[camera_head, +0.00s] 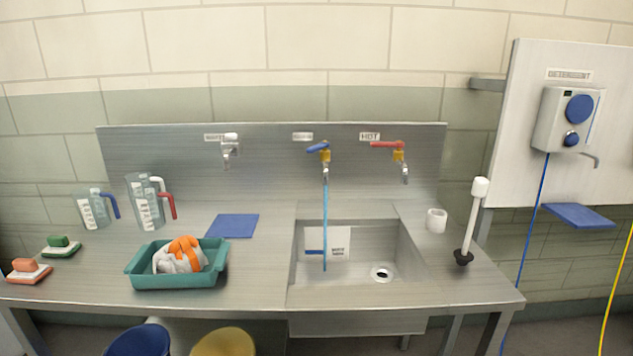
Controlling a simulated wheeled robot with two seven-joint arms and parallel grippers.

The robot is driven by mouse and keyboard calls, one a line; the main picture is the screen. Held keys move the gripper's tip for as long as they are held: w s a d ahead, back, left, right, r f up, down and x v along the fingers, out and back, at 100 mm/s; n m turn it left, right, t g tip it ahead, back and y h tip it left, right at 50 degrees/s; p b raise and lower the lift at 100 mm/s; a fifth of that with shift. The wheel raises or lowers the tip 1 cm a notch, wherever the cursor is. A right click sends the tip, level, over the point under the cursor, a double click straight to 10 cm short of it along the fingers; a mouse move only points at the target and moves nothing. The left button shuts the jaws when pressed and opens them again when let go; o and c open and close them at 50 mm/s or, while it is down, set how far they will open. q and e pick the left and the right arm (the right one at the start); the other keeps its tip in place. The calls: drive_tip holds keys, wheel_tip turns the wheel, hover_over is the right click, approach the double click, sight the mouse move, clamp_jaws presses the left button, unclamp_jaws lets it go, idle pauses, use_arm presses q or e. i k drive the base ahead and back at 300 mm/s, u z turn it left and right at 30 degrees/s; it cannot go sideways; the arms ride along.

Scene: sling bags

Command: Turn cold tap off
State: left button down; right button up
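The cold tap (319,150) is on the steel backsplash, with a blue lever handle and a yellow body. Its lever is tilted slightly, and the small label beside it is too blurred to read. A blue stream of water (325,225) runs from its spout down into the sink (372,240). The hot tap (397,152), with a red lever, is to its right under a "HOT" label, and no water shows below it. Neither of my grippers is in view.
A white-handled tap (230,147) is further left. A teal tray (178,278) holding a white and orange bundle, two jugs (148,205), and brushes (60,246) stand left of the sink. A plunger (474,220) and white cup (436,220) stand right. The space before the cold tap is clear.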

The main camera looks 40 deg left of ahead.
sight(318, 147)
drive_tip(key=u, duration=0.55)
drive_tip(key=k, duration=0.65)
drive_tip(key=u, duration=0.75)
drive_tip(key=i, duration=1.2)
drive_tip(key=z, duration=0.7)
